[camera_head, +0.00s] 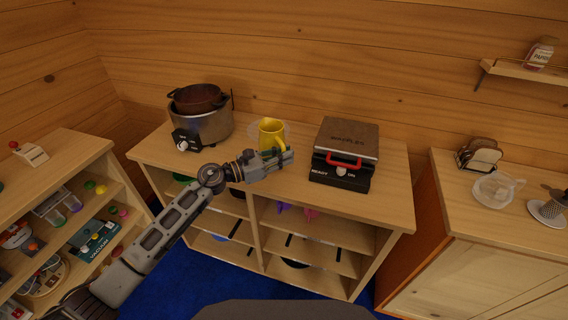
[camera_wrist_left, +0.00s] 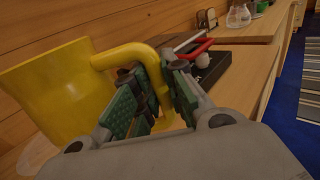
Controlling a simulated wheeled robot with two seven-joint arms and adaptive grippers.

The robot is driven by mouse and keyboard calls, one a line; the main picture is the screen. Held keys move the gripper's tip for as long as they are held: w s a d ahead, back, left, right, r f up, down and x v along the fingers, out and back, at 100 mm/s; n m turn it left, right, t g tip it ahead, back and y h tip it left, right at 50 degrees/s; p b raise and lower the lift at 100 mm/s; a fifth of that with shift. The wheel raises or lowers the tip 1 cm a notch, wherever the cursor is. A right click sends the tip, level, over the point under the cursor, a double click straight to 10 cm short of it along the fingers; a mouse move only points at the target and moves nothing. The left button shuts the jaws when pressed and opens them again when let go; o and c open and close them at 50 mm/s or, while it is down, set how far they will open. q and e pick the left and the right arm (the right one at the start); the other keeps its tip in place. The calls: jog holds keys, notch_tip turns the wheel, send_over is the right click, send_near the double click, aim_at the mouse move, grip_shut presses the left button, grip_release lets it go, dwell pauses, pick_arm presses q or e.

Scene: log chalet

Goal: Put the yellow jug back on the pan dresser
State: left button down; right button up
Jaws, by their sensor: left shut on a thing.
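The yellow jug (camera_head: 270,131) is at the middle of the pan dresser (camera_head: 376,196), between a pot and a waffle maker. In the left wrist view the jug (camera_wrist_left: 52,92) fills the left side, with its handle toward my gripper. My left gripper (camera_head: 284,158) is shut on the jug's handle, with green pads on both sides of it. The jug looks upright in the head view and slightly tilted in the wrist view. I cannot tell whether its base touches the dresser top. My right gripper is not in view.
A metal cooker with a brown pot (camera_head: 201,118) stands left of the jug. A waffle maker (camera_head: 345,153) with a red handle stands to the right. A pale round thing (camera_head: 254,129) shows behind the jug. The dresser's front right top is clear.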

pick_arm(q)
jog(key=shift+f, duration=1.3)
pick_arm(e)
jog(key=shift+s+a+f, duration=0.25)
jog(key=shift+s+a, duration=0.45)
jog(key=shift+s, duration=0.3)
pick_arm(q)
jog(key=shift+f, duration=0.1)
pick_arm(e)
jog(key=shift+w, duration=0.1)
